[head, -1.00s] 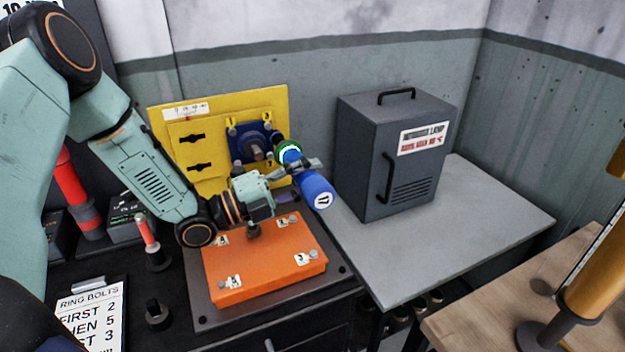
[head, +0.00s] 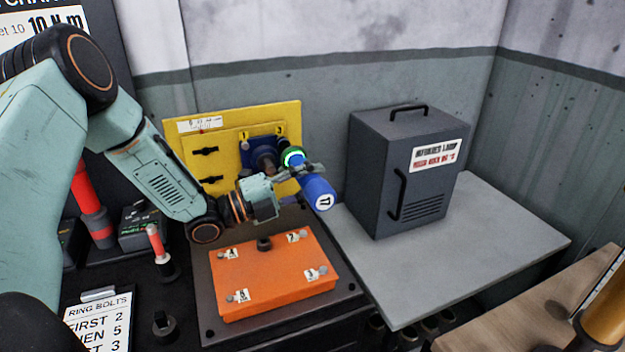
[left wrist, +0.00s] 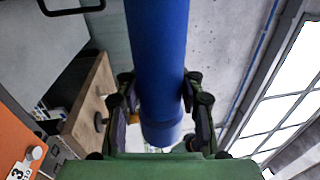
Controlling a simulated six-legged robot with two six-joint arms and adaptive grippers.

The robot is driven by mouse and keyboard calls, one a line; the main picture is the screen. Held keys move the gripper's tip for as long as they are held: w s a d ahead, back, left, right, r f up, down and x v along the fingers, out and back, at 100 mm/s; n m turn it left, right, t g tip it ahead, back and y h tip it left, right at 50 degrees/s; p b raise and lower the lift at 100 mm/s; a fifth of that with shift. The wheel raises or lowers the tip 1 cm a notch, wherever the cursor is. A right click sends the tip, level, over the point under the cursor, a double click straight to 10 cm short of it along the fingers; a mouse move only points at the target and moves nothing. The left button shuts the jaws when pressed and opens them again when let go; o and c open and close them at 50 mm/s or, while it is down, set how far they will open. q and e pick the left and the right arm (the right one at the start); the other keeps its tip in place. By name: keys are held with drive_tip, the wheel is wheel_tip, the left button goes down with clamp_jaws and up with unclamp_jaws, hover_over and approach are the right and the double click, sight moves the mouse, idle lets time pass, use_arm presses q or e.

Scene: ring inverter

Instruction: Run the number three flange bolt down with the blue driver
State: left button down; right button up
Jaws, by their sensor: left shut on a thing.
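My left gripper (head: 283,176) is shut around the middle of the blue driver (head: 317,193), whose rear end reads 17. The driver is tilted, with its green-ringed front up by the flange and its rear toward me. In the left wrist view the blue body (left wrist: 158,60) runs between both fingers. The blue flange (head: 256,155) with a brown central shaft sits on the yellow panel (head: 225,117). My right gripper is out of view.
An orange box (head: 270,275) with numbered bolts lies below the driver. A dark grey cabinet (head: 385,170) stands on the grey table (head: 480,235) to the right. A ring bolts card (head: 97,320) and a red-handled tool (head: 157,245) are at left.

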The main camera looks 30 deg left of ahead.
use_arm(q)
drive_tip(key=shift+w+a+r, duration=0.1)
drive_tip(key=shift+w+a, duration=0.35)
idle(1.2)
drive_tip(key=shift+w+a+r+b, duration=0.15)
drive_tip(key=shift+w+a+b, duration=0.15)
drive_tip(key=shift+w+a, duration=0.25)
idle(1.7)
drive_tip(key=shift+s, duration=0.1)
idle(0.3)
drive_tip(key=shift+s+d+p, duration=0.6)
drive_tip(key=shift+s+d, duration=1.05)
drive_tip(key=shift+d, duration=0.25)
drive_tip(key=shift+f, duration=0.25)
